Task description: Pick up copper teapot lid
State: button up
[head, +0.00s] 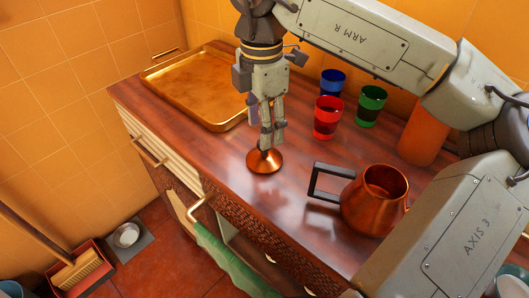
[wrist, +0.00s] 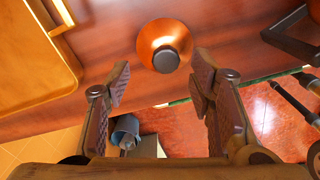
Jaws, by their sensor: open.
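The copper teapot lid (head: 264,162) lies on the wooden counter near its front edge, a shiny copper dome. In the wrist view the lid (wrist: 164,40) shows its dark round knob facing the camera. My gripper (head: 267,142) is just above the lid, pointing down. In the wrist view my gripper (wrist: 158,85) is open, its two fingers spread apart with nothing between them; the lid appears just beyond the fingertips. The copper teapot (head: 374,205), with a dark square handle, stands lidless on the counter to the right.
A golden tray (head: 222,122) lies left of my gripper. Red (head: 327,118), green (head: 371,105) and blue (head: 332,82) cups stand behind. An orange container (head: 422,138) stands at the back right. A green towel (head: 222,258) hangs on the counter front.

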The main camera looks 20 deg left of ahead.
aim_at(264, 152)
jog(key=f, duration=0.1)
jog(key=f+p, duration=0.1)
jog(key=f, duration=0.3)
jog(key=shift+s+d+p, duration=0.15)
jog(key=shift+d+p, duration=0.1)
jog(key=shift+p, duration=0.05)
jog(key=c, duration=1.1)
jog(key=shift+o, duration=0.2)
jog(key=shift+r, duration=0.1)
